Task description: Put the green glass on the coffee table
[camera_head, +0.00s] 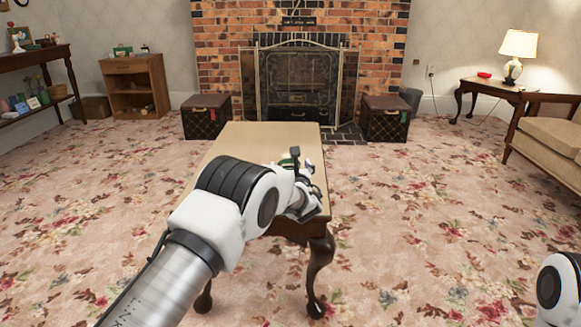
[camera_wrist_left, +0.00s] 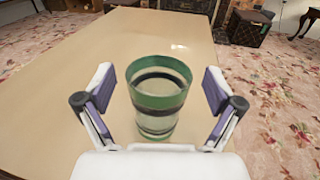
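The green glass (camera_wrist_left: 158,98) is see-through with green and dark bands. It is upright over the near end of the coffee table (camera_wrist_left: 60,75), and appears to stand on the top. Its base is partly hidden by my gripper. My left gripper (camera_wrist_left: 158,92) is open, with one finger on each side of the glass and a visible gap on both sides. In the head view, the coffee table (camera_head: 265,140) is mostly bare, and my left gripper (camera_head: 306,178) is at its near right corner, hiding most of the glass. My right gripper is out of view.
Two dark trunks, left (camera_head: 206,117) and right (camera_head: 385,119), flank the fireplace (camera_head: 300,80) beyond the table. An armchair (camera_head: 550,130) and a lamp table (camera_head: 490,88) stand at the right. The floral carpet (camera_head: 430,190) around the table is clear.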

